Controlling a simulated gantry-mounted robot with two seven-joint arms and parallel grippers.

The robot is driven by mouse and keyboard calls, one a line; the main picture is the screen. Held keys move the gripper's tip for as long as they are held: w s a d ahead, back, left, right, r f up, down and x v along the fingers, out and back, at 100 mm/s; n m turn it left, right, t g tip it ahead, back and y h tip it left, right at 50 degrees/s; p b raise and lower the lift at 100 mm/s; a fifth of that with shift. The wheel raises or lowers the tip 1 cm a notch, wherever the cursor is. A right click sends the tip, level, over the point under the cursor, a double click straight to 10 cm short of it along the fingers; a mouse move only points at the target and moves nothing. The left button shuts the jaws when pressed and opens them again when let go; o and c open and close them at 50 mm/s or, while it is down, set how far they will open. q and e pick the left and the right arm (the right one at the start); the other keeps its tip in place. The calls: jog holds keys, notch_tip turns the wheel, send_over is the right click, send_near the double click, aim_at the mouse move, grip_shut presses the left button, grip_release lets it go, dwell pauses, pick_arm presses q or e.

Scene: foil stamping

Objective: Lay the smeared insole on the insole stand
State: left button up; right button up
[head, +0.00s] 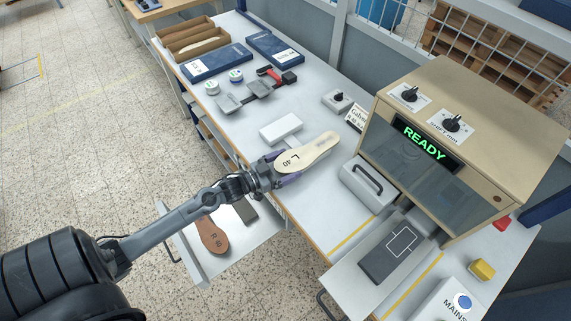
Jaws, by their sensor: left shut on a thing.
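My left gripper (283,170) is shut on a cream insole (308,152) marked "L 40". It holds the insole over the white table, with the far end pointing up and right. A small grey mark shows near that far end; I cannot tell whether it is smeared. My right gripper is not in view.
The beige machine (455,125) reads "READY". In front are a grey handled block (367,186) and a dark outlined plate (391,252). A brown insole (212,236) lies on the lower left tray (203,266). Blue boxes (216,62) and a cardboard box (183,30) stand at the back.

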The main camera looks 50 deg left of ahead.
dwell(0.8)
pick_arm(q)
jog(key=o, duration=0.7)
jog(key=shift+f, duration=0.1)
jog(key=shift+o, duration=0.2)
jog(key=p+v, duration=0.1)
jog(key=v, duration=0.9)
jog(key=shift+s, duration=0.35)
jog(key=shift+a, duration=0.15)
